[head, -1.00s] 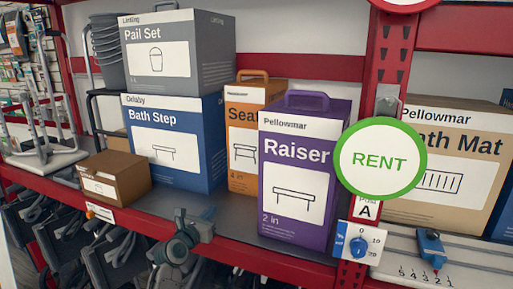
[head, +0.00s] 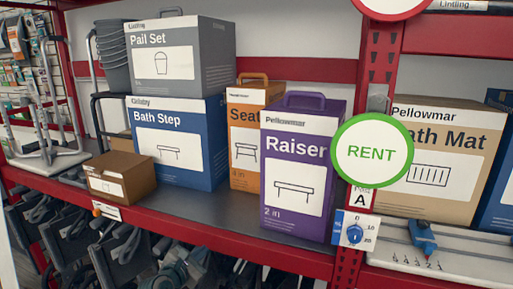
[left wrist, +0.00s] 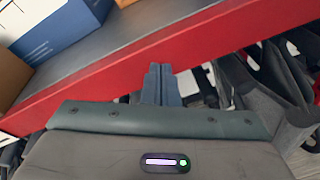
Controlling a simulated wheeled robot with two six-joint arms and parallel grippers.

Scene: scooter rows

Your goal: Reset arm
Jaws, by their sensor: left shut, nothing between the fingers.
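My left gripper (head: 178,272) is low in the head view, below the red front edge of the shelf, partly lost among dark hanging items. In the left wrist view its two fingers (left wrist: 158,84) are together with nothing between them, in front of the red shelf edge. My right gripper is in neither view.
The shelf edge (head: 215,228) runs across above my left gripper. On the shelf stand a brown carton (head: 120,178), a blue Bath Step box (head: 205,165), an orange Seat box (head: 243,165) and a purple Raiser box (head: 300,228). Dark items (head: 118,262) hang below.

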